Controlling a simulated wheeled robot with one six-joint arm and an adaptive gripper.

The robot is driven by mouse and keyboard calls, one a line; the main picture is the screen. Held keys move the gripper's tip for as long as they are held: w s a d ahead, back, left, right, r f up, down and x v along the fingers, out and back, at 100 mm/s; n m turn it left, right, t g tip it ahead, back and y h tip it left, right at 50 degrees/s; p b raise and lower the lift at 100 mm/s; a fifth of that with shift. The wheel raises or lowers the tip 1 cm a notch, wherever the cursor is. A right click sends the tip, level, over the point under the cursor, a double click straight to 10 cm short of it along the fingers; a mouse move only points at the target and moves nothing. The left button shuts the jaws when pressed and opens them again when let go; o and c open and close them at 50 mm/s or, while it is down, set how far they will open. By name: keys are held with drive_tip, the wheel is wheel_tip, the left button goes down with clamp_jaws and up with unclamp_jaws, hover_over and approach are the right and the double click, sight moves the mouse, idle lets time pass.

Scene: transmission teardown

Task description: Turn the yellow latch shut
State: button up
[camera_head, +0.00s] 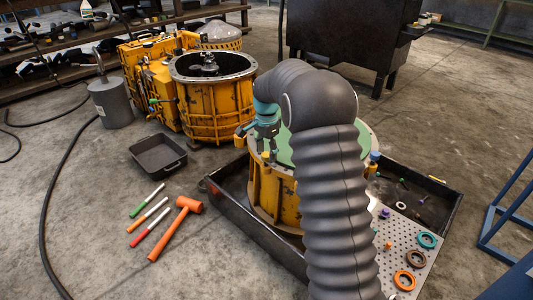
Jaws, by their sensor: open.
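A yellow drum-shaped housing (263,193) with a green top (285,150) stands in a dark tray. A small yellow piece (240,132), probably the yellow latch, shows at the left of its rim, close beside my gripper. Another small yellow piece (265,156) is on the near rim, just below the gripper. I cannot tell how far either one is turned. My gripper (267,140) is teal and dark, open, and points down at the left edge of the green top. Contact with a latch cannot be made out. My grey arm hides the housing's right part.
The dark tray (255,230) also holds a perforated plate (425,262) with coloured rings. A larger yellow housing (212,95) stands behind. An orange mallet (172,230), several coloured markers and a small black tray (158,152) lie on the floor at left. A blue frame (510,215) stands at right.

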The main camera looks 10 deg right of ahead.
drive_tip(key=shift+f, duration=0.25)
clamp_jaws()
